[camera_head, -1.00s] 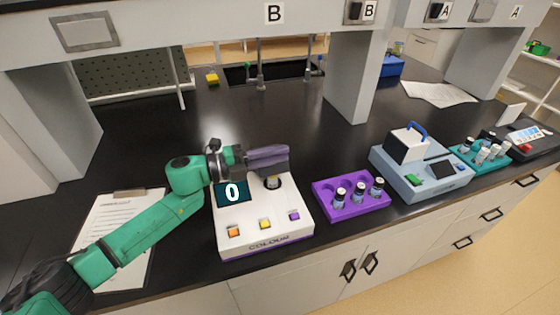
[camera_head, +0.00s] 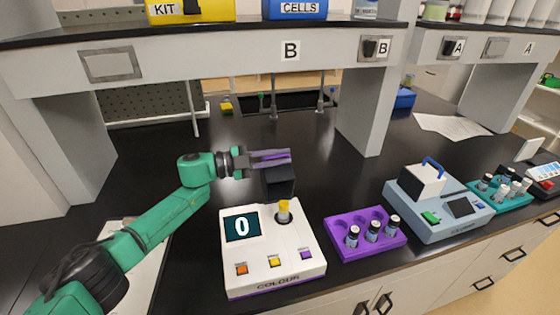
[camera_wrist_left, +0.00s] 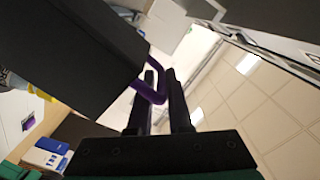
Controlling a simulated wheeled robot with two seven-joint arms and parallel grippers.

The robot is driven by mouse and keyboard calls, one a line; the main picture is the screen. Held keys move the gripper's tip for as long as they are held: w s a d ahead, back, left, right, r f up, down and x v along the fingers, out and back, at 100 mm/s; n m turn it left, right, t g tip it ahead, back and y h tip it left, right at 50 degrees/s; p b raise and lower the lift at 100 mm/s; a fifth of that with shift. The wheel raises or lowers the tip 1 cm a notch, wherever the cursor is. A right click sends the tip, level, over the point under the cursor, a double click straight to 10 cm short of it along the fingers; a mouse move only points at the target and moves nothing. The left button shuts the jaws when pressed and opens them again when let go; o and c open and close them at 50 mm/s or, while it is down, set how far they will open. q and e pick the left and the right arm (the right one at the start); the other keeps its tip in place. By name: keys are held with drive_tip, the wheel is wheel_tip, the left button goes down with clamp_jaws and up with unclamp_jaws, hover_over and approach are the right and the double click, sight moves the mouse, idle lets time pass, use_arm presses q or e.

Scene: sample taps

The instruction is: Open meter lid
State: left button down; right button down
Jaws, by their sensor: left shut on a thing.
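The white colour meter (camera_head: 262,272) stands on the black bench, its display reading 0. A vial with a yellow top (camera_head: 283,208) stands up in its round well, which is uncovered. My left gripper (camera_head: 287,158) is shut on the purple handle of the black lid. The black lid (camera_head: 280,183) hangs under the fingers, apart from the meter, above and behind the well. In the left wrist view the purple handle (camera_wrist_left: 153,92) is between the fingers, with the black lid (camera_wrist_left: 75,55) beside them. My right gripper is not in view.
A purple rack (camera_head: 345,252) with several dark-capped vials is right of the meter. A blue-grey device (camera_head: 445,225) and a teal rack (camera_head: 512,207) stand further right. A clipboard (camera_head: 150,270) lies partly behind my arm. Bare bench (camera_head: 140,165) lies behind; a shelf pillar (camera_head: 362,115) rises behind the purple rack.

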use_arm(q)
drive_tip(key=shift+w+a+f, duration=0.1)
drive_tip(key=shift+w+f, duration=0.05)
idle(0.3)
drive_tip(key=c, duration=0.9)
unclamp_jaws()
drive_tip(key=shift+w, duration=0.1)
drive_tip(key=shift+b+v, duration=2.3)
drive_tip(key=shift+v, duration=5)
